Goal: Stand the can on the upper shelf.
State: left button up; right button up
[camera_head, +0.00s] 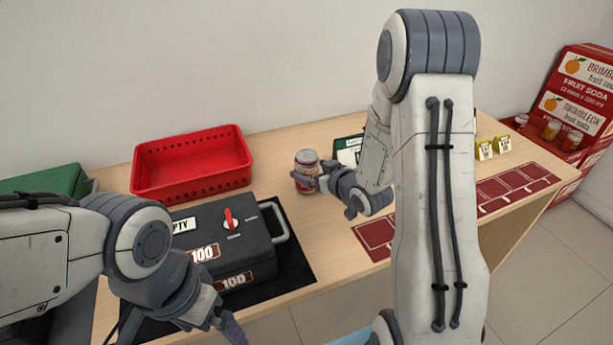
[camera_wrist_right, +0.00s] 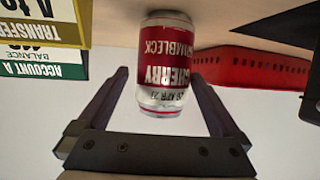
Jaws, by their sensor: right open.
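The can (camera_head: 307,161), red and white with a "Cherry" label, stands upright on the wooden counter right of the red basket. My right gripper (camera_head: 311,179) is at the can, with its arm coming in from the right. In the right wrist view, which is upside down, the can (camera_wrist_right: 166,65) is between the two open fingers, with a gap on each side. A red fruit soda rack (camera_head: 574,95) with shelves stands at the far right, holding several small jars or cans. My left gripper (camera_head: 212,326) is low at the left, partly cut off, its opening unclear.
A red basket (camera_head: 192,166) sits at the back. A dark cash box (camera_head: 226,238) with a handle lies in front of it on a black mat. A green box (camera_head: 48,183) is at left. Yellow-white signs (camera_head: 494,147) and a dark red mat (camera_head: 515,186) are at right.

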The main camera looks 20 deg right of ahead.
jog(key=shift+a+x, duration=0.2)
jog(key=shift+x, duration=2.55)
jog(key=shift+s+f, duration=0.15)
jog(key=c, duration=1.3)
grip_shut()
